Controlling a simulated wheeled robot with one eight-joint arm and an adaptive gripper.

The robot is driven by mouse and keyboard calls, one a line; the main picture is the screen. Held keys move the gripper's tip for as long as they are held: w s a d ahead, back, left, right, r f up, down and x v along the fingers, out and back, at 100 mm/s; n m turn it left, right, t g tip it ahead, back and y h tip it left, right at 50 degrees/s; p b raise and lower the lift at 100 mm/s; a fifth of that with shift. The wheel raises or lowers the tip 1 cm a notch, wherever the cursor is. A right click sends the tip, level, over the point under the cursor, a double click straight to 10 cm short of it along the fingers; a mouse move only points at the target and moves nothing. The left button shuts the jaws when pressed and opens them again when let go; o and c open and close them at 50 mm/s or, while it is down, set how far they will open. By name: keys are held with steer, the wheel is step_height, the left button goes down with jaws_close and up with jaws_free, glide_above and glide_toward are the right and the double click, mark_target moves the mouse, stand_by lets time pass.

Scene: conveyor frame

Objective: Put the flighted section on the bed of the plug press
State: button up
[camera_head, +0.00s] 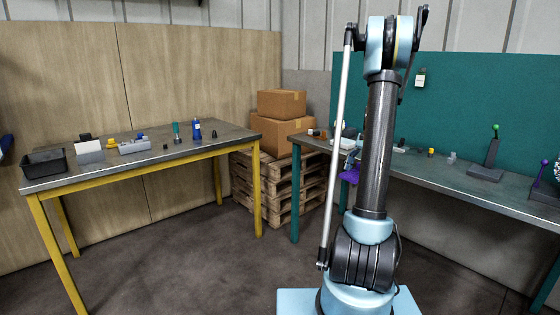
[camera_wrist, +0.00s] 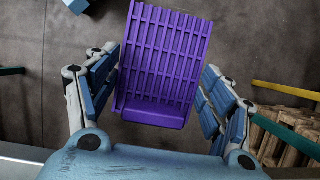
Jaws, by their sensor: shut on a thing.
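The flighted section is a purple piece with rows of raised ribs (camera_wrist: 165,60) and a plain edge at its near end. My gripper (camera_wrist: 158,66) is shut on it, with blue-padded fingers along its left and right sides. In the head view the purple piece (camera_head: 350,175) shows partly behind my arm, near the front edge of the right bench. Two lever devices stand on that bench: one with a green knob (camera_head: 487,172) and, at the far right, one with a purple knob (camera_head: 539,184). I cannot tell which is the plug press; the right one is cut off by the picture's edge.
The right bench (camera_head: 461,187) has a teal back panel and small parts near its middle. The left bench (camera_head: 222,145) holds a black bin (camera_head: 44,164), a blue bottle (camera_head: 197,130) and other items. Boxes on pallets (camera_head: 283,185) stand between the benches. Open floor lies in front.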

steer(key=w+a+f+n+g+h, duration=0.1)
steer(key=w+a+f+n, duration=0.15)
steer(key=a, duration=0.25)
steer(key=w+a+f+n+h, duration=0.1)
steer(key=w+a+f+n, duration=0.15)
steer(key=a+n, duration=0.2)
steer(key=w+a+f+n+g+h, duration=0.1)
steer(key=w+a+f+n+h, duration=0.15)
steer(key=a, duration=0.25)
steer(key=w+a+f+x, duration=0.1)
steer(key=w+x, duration=0.1)
steer(key=x, duration=1.2)
steer(key=shift+f+n+y, duration=0.25)
steer(key=shift+n+y, duration=0.2)
steer(key=shift+a, duration=0.15)
